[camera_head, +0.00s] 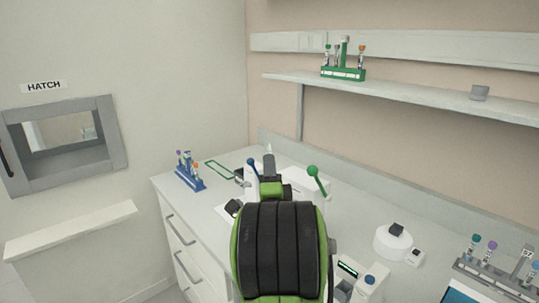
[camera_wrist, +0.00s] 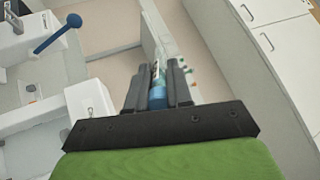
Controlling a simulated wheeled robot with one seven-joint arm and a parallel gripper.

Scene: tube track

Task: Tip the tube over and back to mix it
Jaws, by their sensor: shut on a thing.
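My gripper (camera_wrist: 158,82) is shut on a tube (camera_wrist: 157,97) in the wrist view. The tube shows blue near the palm and pale further out between the two dark fingers. Much of it is hidden by the fingers, so its exact tilt is hard to tell. In the head view my gripper (camera_head: 269,165) is raised over the counter, mostly hidden behind my own dark and green wrist. A small pale tip shows just above the fingers there. The room looks strongly turned in the wrist view.
A blue tube rack (camera_head: 190,183) stands at the counter's left end. A green rack (camera_head: 343,73) stands on the shelf (camera_head: 420,96). A grey rack (camera_head: 490,273) is at lower right. A white device with a green-knobbed lever (camera_head: 313,171) is behind my gripper. A round white device (camera_head: 393,244) stands right.

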